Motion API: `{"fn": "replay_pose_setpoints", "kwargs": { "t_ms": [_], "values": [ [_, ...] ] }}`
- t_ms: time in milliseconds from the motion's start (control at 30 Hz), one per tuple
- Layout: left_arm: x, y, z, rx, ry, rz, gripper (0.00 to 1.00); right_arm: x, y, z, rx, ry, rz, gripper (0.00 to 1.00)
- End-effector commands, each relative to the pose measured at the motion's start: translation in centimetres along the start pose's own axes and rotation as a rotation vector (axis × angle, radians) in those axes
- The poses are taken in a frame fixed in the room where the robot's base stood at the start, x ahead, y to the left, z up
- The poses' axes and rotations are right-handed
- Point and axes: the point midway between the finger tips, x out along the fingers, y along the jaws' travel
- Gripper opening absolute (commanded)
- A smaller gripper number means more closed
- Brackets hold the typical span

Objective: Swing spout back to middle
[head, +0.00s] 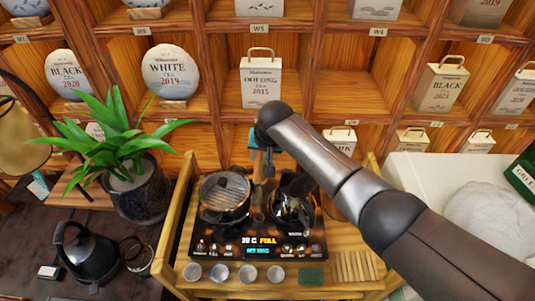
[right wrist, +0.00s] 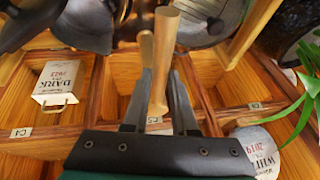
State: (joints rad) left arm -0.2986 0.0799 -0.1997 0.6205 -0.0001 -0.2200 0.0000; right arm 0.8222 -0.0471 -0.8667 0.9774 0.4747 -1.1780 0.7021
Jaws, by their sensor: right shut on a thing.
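My right gripper (head: 262,162) reaches down over the back of the tea stove (head: 258,243), between the two pots. In the right wrist view its two fingers (right wrist: 157,100) are shut on an upright wooden handle (right wrist: 163,55), which I take to be the spout's handle. In the head view the wooden piece (head: 257,170) shows just below the gripper, between the glass pot (head: 224,197) on the left and the dark-handled glass kettle (head: 292,210) on the right. The spout's own tip and its exact direction are hidden or too small to tell. My left gripper is not in view.
The stove stands in a wooden tray (head: 180,220) with small cups (head: 220,272) and a green block (head: 311,276) in front. A potted plant (head: 138,190) and a black kettle (head: 88,255) stand left. Shelves of tea cakes and boxes rise behind.

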Motion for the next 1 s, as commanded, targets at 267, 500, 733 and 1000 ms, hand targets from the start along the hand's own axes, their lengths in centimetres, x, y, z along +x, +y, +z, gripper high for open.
{"fn": "replay_pose_setpoints", "kwargs": {
  "t_ms": [267,500,733,1000],
  "values": [
    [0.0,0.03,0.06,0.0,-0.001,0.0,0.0,0.04,-0.13,0.03,0.0,0.001,0.0,0.0],
    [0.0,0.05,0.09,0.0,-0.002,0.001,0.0,0.04,-0.12,0.03,0.0,0.001,0.0,0.39],
    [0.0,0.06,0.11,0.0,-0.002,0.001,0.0,0.04,-0.09,0.03,0.0,0.001,0.0,0.56],
    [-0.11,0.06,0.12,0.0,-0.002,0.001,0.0,-0.29,-0.11,-0.01,0.0,0.001,-0.001,0.56]
  ]
}}
